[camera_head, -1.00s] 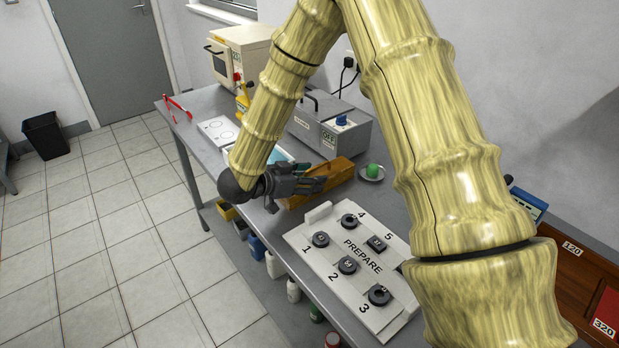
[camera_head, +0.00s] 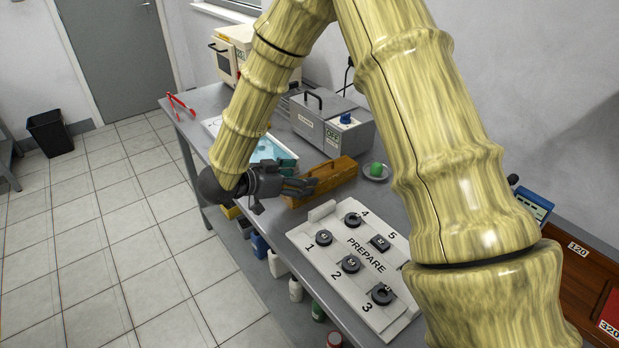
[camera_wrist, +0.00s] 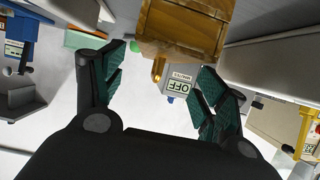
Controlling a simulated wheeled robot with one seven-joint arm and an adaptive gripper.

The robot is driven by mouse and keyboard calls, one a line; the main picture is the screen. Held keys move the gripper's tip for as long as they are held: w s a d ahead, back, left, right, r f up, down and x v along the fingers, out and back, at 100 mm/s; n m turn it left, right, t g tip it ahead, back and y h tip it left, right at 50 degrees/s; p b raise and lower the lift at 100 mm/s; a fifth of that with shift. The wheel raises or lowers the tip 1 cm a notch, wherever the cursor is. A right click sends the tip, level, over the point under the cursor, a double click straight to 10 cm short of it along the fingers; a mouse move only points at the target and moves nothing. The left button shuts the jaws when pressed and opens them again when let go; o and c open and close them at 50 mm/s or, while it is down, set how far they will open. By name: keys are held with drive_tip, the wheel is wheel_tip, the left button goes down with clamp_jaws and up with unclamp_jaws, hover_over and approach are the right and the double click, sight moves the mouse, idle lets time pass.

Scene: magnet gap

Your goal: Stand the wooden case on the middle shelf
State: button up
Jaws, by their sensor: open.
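The wooden case (camera_head: 335,174), an orange-brown box with a handle on top, sits on the grey table, behind the numbered board. My gripper (camera_head: 313,185) is at its near left side, with its fingers open towards it. In the wrist view the case (camera_wrist: 185,22) shows at the top, beyond the spread fingertips of my gripper (camera_wrist: 165,75). The space between the fingers is empty. I cannot make out for sure which surface is the middle shelf.
The board marked PREPARE (camera_head: 365,262) carries several black round parts. A grey box marked OFF (camera_head: 330,125) stands behind the case, and a green object on a small dish (camera_head: 376,171) is to its right. Bottles (camera_head: 296,290) stand below the table. A brown unit (camera_head: 575,275) is at right.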

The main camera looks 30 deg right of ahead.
drive_tip(key=v, duration=0.6)
drive_tip(key=shift+r, duration=0.1)
drive_tip(key=shift+o, duration=0.4)
drive_tip(key=shift+a+r, duration=0.1)
drive_tip(key=shift+a, duration=0.1)
drive_tip(key=y+p, duration=0.3)
drive_tip(key=y, duration=0.1)
approach(319, 175)
drive_tip(key=shift+s+a+g, duration=0.15)
drive_tip(key=shift+a+g, duration=0.15)
drive_tip(key=shift+d+y, duration=0.3)
drive_tip(key=shift+d, duration=0.3)
drive_tip(key=shift+w+p+x, duration=0.2)
drive_tip(key=shift+p+x, duration=0.2)
drive_tip(key=shift+x, duration=2.35)
drive_tip(key=shift+w+p+x, duration=0.2)
drive_tip(key=shift+p+x, duration=0.2)
drive_tip(key=shift+x, duration=2.35)
drive_tip(key=shift+a, duration=0.1)
drive_tip(key=c, duration=1.5)
drive_tip(key=shift+o, duration=0.2)
drive_tip(key=shift+r, duration=0.15)
wheel_tip(319, 175, up, 18)
drive_tip(key=b, duration=0.1)
